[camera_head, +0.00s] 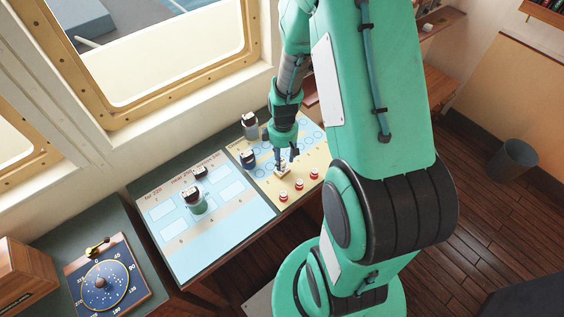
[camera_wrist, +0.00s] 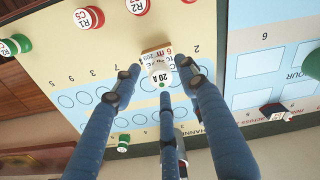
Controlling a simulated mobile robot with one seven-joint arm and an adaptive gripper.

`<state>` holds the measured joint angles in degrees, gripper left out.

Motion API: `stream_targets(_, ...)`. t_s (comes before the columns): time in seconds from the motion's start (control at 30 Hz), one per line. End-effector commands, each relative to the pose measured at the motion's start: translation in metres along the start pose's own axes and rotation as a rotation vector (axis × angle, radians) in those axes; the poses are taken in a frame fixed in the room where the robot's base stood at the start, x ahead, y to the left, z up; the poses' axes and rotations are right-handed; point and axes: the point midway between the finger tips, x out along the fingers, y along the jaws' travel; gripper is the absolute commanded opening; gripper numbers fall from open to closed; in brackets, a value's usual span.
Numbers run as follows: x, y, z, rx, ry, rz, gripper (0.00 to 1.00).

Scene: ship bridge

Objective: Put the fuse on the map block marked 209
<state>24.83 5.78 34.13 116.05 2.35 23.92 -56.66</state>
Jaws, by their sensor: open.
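A small pale wooden block (camera_wrist: 153,52) with red and blue marks, which seem to include 209, lies on the cream panel in the wrist view. It also shows on the panel in the head view (camera_head: 284,171). A white round fuse (camera_wrist: 161,76) marked 20 A, with a green dot, overlaps the block's near side in the wrist view. It appears to be on the block, but its base is hidden. My gripper (camera_wrist: 163,82) is open, with three blue fingers spread around the fuse and gaps beside it. In the head view my gripper (camera_head: 286,159) is low above the block.
Several red-and-white pegs (camera_head: 300,184) stand in a row near the panel's front edge. A dial board (camera_head: 103,285) is farther left.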

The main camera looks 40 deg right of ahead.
Motion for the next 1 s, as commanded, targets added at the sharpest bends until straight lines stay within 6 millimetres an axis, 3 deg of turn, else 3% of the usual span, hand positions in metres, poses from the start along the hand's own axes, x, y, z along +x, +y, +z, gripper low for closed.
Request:
stream_targets(0.3, -0.054, 0.001, 0.0, 0.0, 0.001, 0.002, 0.42)
stream_targets(0.5, -0.076, 0.0, 0.0, 0.0, 0.001, 0.001, 0.42)
stream_targets(1.0, -0.085, 0.0, 0.0, 0.001, 0.0, 0.0, 0.42)
